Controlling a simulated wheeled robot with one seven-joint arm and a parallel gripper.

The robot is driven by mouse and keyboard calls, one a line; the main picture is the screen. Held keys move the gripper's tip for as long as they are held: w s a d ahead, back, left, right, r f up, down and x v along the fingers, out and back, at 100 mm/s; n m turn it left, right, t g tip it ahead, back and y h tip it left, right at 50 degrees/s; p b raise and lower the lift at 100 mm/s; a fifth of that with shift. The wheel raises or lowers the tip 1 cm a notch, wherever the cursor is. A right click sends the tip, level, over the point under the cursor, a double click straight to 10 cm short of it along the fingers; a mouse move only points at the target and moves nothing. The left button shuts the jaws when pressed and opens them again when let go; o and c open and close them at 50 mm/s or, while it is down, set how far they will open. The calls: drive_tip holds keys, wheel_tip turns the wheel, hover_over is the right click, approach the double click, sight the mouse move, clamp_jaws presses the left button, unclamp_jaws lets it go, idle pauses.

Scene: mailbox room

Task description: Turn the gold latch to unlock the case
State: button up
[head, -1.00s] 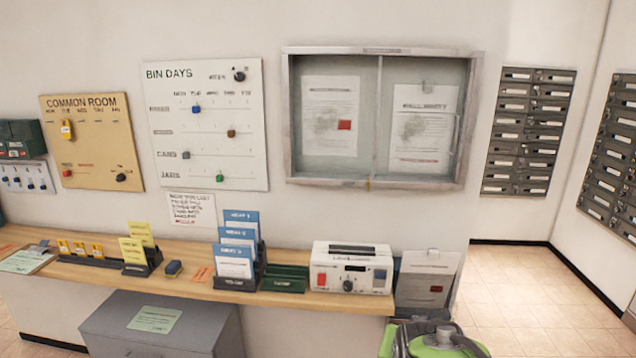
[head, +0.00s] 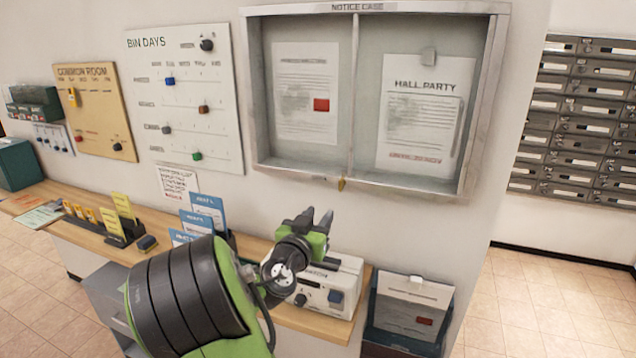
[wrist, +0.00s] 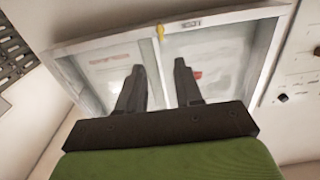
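The notice case (head: 247,95) hangs on the wall, a grey frame with two glazed panes and papers behind them. The small gold latch (head: 341,184) sits at the middle of its bottom edge. In the wrist view the latch (wrist: 160,32) shows at the case's near edge, beyond and between my fingertips. My gripper (head: 318,219) is below and slightly left of the latch, pointing up, with its fingers apart and nothing between them. It also shows in the wrist view (wrist: 158,72), open and apart from the case (wrist: 100,40).
A wooden shelf (head: 290,318) runs under the case. It bears a white machine (head: 345,280) close behind my gripper, card holders and small boxes. A bin with papers (head: 412,305) stands right of the shelf. Wall boards hang left. The wall directly below the latch is clear.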

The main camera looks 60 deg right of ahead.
sight(340, 185)
drive_tip(key=d+p, duration=0.1)
drive_tip(key=d, duration=0.4)
drive_tip(key=w+d+p, duration=0.1)
drive_tip(key=d+p, duration=0.1)
drive_tip(key=d, duration=0.3)
drive_tip(key=w+d+p, duration=0.1)
drive_tip(key=d, duration=0.4)
drive_tip(key=shift+w+p, duration=0.25)
drive_tip(key=shift+p, duration=0.15)
drive_tip(key=shift+c, duration=0.3)
clamp_jaws()
